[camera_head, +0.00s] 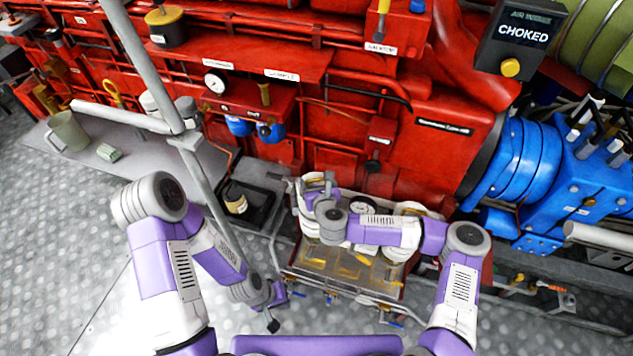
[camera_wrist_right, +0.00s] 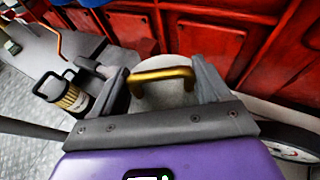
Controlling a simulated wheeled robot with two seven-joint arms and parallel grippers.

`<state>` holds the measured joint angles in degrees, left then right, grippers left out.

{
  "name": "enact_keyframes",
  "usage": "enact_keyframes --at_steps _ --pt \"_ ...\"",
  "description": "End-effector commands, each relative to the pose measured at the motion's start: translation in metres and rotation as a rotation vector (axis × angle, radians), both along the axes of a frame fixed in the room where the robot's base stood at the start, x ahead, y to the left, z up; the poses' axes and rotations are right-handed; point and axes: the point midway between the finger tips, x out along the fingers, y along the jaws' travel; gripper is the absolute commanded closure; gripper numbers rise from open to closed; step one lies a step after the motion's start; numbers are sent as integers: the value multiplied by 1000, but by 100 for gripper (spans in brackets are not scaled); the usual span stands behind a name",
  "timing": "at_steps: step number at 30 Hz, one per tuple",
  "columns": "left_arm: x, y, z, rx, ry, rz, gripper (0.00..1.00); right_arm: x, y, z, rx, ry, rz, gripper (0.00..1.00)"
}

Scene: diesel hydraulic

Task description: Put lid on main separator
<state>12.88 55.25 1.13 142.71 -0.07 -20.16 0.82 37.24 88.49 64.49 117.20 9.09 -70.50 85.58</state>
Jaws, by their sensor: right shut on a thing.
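My right gripper (camera_wrist_right: 163,82) is shut on the brass handle (camera_wrist_right: 160,75) of a pale round lid (camera_wrist_right: 172,97) in the right wrist view. In the head view my right gripper (camera_head: 318,188) is over the left part of the separator unit (camera_head: 345,265), a framed stand with pale cylinders and a yellowish clear tank. My wrist hides most of the lid and the separator's top there, so I cannot tell whether the lid touches it. My left gripper (camera_head: 283,308) is low, left of the stand, its dark fingers apart and empty.
A jar with a yellow filter (camera_head: 235,203) stands in a black tray left of the unit; it also shows in the right wrist view (camera_wrist_right: 68,95). A round gauge (camera_head: 362,207) is close to my right wrist. The red engine wall (camera_head: 330,130) is behind. A grey pole (camera_head: 165,85) crosses at left.

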Motion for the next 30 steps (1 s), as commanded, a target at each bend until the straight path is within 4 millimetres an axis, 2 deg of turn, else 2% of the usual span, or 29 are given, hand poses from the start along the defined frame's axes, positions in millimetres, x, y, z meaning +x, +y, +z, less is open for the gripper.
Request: enact_keyframes --at_steps 30 --pt "0 0 -10 0 0 0 100 0 0 -15 1 -2 1 100"
